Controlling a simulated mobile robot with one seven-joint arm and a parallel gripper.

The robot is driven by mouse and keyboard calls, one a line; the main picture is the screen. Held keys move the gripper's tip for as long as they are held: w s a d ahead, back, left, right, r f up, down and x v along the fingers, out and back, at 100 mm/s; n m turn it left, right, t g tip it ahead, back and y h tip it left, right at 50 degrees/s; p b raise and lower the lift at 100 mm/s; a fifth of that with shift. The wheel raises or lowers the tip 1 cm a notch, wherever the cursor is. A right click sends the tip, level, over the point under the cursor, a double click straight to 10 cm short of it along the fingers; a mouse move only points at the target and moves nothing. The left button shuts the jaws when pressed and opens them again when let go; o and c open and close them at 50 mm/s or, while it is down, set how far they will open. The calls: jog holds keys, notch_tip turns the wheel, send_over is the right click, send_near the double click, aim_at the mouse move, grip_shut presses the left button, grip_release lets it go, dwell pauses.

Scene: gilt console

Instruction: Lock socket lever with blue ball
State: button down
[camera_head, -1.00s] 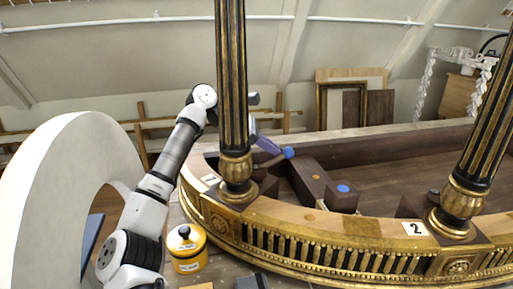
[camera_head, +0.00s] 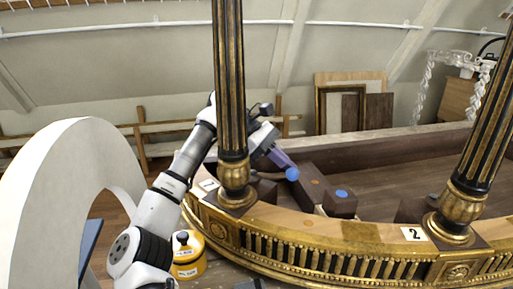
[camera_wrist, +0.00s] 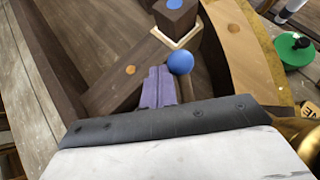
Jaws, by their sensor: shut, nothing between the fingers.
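The blue ball (camera_head: 292,173) sits on the end of a brown lever rod (camera_wrist: 186,88), just behind the left gilt column in the head view. In the wrist view the ball (camera_wrist: 180,61) is just beyond and right of my fingertips, close to the dark block. My gripper (camera_head: 283,160) has purple fingers, shut and empty. In the wrist view my gripper (camera_wrist: 158,82) lies alongside the rod on its left; I cannot tell whether they touch. The dark block (camera_head: 341,206) has a blue dot on top and a pale edge at its base.
The left column (camera_head: 231,80) stands in front of my arm. The right column (camera_head: 485,120) stands by the card marked 2 (camera_head: 414,234). A yellow pot (camera_head: 187,256) stands outside the gilt rim, and a green-lidded pot (camera_wrist: 293,48) shows in the wrist view.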

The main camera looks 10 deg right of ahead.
jog(key=shift+s+a+m+g+y, duration=0.2)
jog(key=shift+s+m+g+y, duration=0.1)
jog(key=shift+s+m+g, duration=0.25)
jog(key=shift+s, duration=0.1)
dwell(0.4)
jog(key=p+v, duration=0.7)
jog(key=v, duration=0.7)
